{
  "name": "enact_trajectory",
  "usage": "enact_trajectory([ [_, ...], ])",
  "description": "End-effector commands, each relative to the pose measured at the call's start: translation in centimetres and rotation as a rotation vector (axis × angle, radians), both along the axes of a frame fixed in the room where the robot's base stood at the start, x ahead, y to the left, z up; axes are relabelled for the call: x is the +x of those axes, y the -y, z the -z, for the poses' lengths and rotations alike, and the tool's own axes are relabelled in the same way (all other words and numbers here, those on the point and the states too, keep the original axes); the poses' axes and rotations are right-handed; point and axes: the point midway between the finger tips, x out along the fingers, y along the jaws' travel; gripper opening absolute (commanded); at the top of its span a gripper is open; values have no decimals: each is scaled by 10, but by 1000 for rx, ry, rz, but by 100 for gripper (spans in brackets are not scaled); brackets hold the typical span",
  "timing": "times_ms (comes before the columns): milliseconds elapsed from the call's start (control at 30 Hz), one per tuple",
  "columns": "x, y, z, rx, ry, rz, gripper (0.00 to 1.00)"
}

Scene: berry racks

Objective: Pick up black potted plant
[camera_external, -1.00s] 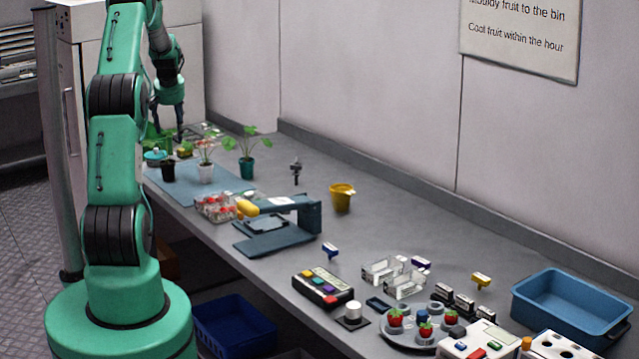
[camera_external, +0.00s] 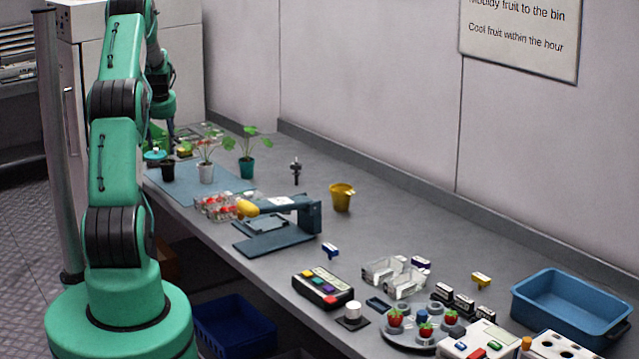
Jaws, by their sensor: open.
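The black potted plant (camera_external: 168,173) stands at the left end of the bench, at the left part of a blue-grey mat (camera_external: 228,183). Its leaves are hard to make out. My gripper (camera_external: 168,134) is open, above and slightly behind the black pot in the picture, and apart from it as far as I can see. My arm partly hides it, and the fingertips are small and dark. A white potted plant (camera_external: 206,173) and a teal potted plant (camera_external: 247,168) stand to the right of the black pot.
A teal round item (camera_external: 154,156) lies left of the black pot. Clear boxes of red fruit (camera_external: 213,206) and a dark blue stand (camera_external: 290,225) are nearer the camera. A yellow pot (camera_external: 342,198) stands further right.

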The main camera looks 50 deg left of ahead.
Motion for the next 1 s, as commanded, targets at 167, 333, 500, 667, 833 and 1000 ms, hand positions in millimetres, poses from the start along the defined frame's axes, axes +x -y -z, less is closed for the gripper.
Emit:
enact_trajectory([
  [167,4,-9,27,-2,-1,0,66],
  [333,8,-16,43,0,0,0,66],
  [500,9,-19,49,1,0,0,66],
  [667,9,-19,49,1,0,0,66],
  [833,9,-19,50,0,0,0,66],
  [1000,10,-21,58,-1,0,0,66],
])
